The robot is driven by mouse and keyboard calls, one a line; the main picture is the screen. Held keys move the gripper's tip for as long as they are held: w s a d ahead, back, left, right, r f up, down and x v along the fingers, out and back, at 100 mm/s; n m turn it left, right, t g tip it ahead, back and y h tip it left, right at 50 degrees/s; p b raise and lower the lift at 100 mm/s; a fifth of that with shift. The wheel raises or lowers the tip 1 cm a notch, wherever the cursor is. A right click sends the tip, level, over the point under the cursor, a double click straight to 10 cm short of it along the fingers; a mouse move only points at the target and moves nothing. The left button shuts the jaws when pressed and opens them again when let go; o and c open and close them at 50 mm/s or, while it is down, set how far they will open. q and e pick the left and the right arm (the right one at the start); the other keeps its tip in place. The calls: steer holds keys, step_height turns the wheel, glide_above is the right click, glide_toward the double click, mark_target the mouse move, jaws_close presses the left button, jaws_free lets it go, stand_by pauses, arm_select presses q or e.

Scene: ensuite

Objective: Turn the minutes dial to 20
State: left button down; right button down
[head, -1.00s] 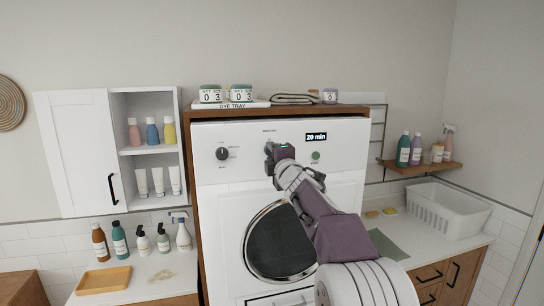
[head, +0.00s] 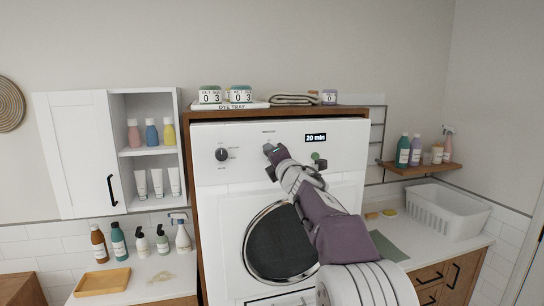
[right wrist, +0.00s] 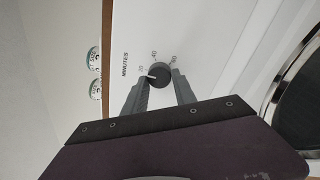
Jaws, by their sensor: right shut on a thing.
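The minutes dial (right wrist: 160,71) is a dark round knob with a white pointer mark on the white machine panel. In the right wrist view it sits between the fingertips of my right gripper (right wrist: 161,77), which is shut on it. The pointer is turned to the left side, toward the 20 mark. The panel display (head: 316,138) reads "20 min". My left gripper is not in view.
Another dark dial (head: 222,155) is on the panel's left, and a green round button (head: 316,155) is on its right, partly behind my arm. The round machine door (head: 272,245) is below. A wooden surround (head: 188,200) frames the machine.

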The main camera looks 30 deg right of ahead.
steer(key=shift+r, duration=0.2)
steer(key=c, duration=1.1)
jaws_free()
steer(key=shift+o, duration=0.4)
steer(key=shift+w+f, duration=0.1)
steer(key=shift+f, duration=0.05)
steer(key=b+v, duration=0.1)
steer(key=v, duration=0.8)
steer(key=shift+b, duration=0.4)
